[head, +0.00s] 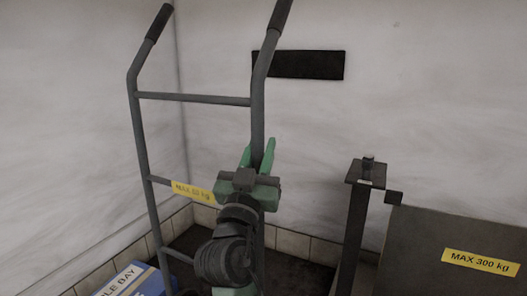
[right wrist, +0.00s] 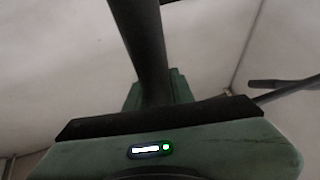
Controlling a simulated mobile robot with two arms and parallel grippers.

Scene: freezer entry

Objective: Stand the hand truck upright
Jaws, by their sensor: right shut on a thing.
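The hand truck (head: 193,98) is a grey tubular frame with two black handle grips. It stands close to upright in the head view, leaning a little, with a yellow "MAX" label on a cross bar; its lower end is out of view. My right gripper (head: 262,168), green and dark grey, is shut on the hand truck's right upright tube. In the right wrist view the dark tube (right wrist: 145,50) rises from between the jaws of the gripper (right wrist: 155,100). My left gripper is not in view.
A dark post (head: 355,220) with a flat top stands to the right, beside a grey panel (head: 440,230) labelled "MAX 300 kg". A blue and white box (head: 130,281) is at bottom left. Pale walls with a tiled base meet behind the hand truck. A black plate (head: 310,65) is on the wall.

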